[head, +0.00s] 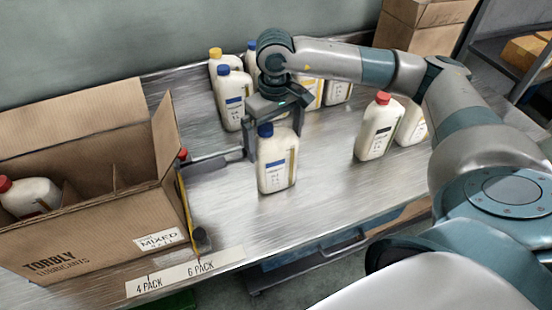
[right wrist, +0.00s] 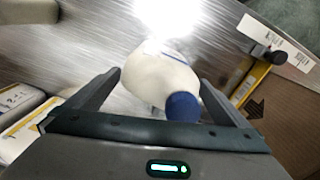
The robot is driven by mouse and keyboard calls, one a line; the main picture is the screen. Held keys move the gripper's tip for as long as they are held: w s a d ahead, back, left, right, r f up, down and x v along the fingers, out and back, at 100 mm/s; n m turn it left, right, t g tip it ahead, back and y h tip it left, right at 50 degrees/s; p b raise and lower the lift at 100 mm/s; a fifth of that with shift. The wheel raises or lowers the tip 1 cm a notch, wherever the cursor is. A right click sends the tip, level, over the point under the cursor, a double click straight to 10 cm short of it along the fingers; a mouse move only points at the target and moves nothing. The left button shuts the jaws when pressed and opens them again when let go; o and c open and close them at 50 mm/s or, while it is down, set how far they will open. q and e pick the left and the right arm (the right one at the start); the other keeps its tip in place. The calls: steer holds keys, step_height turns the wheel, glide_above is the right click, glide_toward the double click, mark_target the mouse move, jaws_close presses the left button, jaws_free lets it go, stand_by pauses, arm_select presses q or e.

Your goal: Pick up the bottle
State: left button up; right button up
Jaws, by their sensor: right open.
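A white bottle with a blue cap (head: 277,165) stands upright on the metal table, near the front middle. My right gripper (head: 273,150) is open at this bottle, reaching down just behind it in the head view. In the right wrist view, the bottle (right wrist: 160,78) shows between the two spread fingers of the gripper (right wrist: 160,82), its blue cap close to the palm. I cannot tell whether either finger touches it. My left gripper is not in view.
An open cardboard box (head: 95,205) with a red-capped bottle (head: 28,196) stands at the left. Several bottles stand behind my right gripper, partly hidden. A red-capped bottle (head: 377,127) stands at the right beside another. Bare table (head: 325,180) lies right of the blue-capped bottle.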

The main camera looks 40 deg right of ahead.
mark_target(276, 132)
stand_by(0.4)
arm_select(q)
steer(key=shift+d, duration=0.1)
arm_select(e)
steer(key=c, duration=1.4)
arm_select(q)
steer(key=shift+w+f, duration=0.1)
arm_select(e)
steer(key=shift+o, duration=0.2)
steer(key=shift+r, duration=0.15)
